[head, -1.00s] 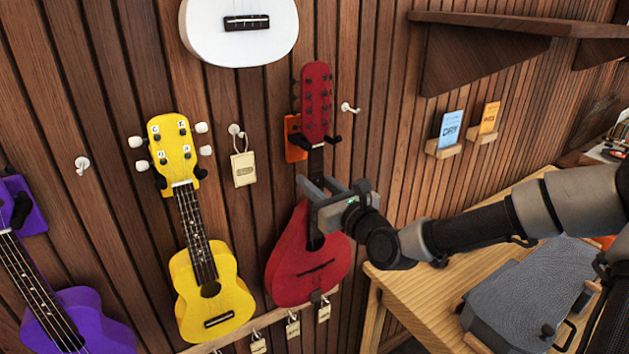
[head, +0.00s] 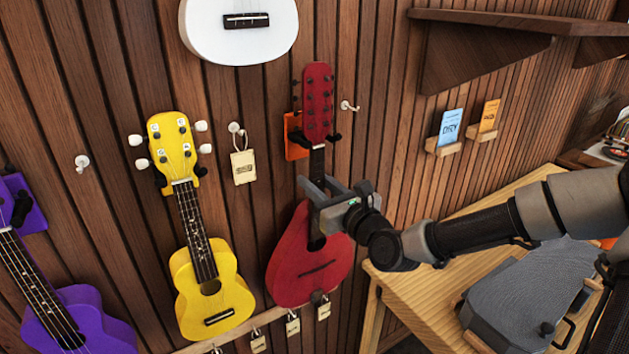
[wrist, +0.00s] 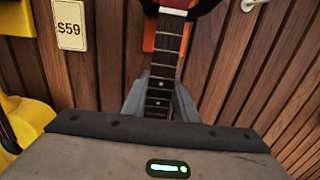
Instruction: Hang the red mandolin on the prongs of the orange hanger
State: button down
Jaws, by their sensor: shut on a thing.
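The red mandolin (head: 305,268) is upright against the slatted wall, its red headstock (head: 318,95) at the top. My gripper (head: 318,190) is shut on its neck, just above the body. The neck (wrist: 163,75) runs between the fingers in the wrist view. The orange hanger (head: 295,137) is on the wall behind the lower headstock, mostly hidden. Its dark prongs (head: 333,137) show at the base of the headstock, one on each side of the neck. In the wrist view the orange plate (wrist: 149,35) shows behind the neck. I cannot tell whether the headstock rests on the prongs.
A yellow ukulele (head: 208,285) hangs to the left, a purple one (head: 75,320) farther left, a white one (head: 238,35) above. A white hook (head: 349,106) is right of the headstock. A rail with small tags (head: 258,342) runs below. A wooden table (head: 420,285) stands right.

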jog(key=shift+s+d+r, duration=0.15)
jog(key=shift+s+d, duration=0.15)
jog(key=shift+s, duration=0.15)
dwell(0.4)
jog(key=c, duration=1.4)
grip_release()
jog(key=shift+o, duration=0.3)
jog(key=shift+f, duration=0.25)
jog(key=shift+s+r+p, duration=0.1)
jog(key=shift+p, duration=0.2)
jog(key=shift+s+d+r+p, duration=0.1)
jog(key=shift+s+d+p, duration=0.35)
jog(key=shift+s, duration=0.15)
jog(key=shift+s+d, duration=0.1)
jog(key=shift+s, duration=0.1)
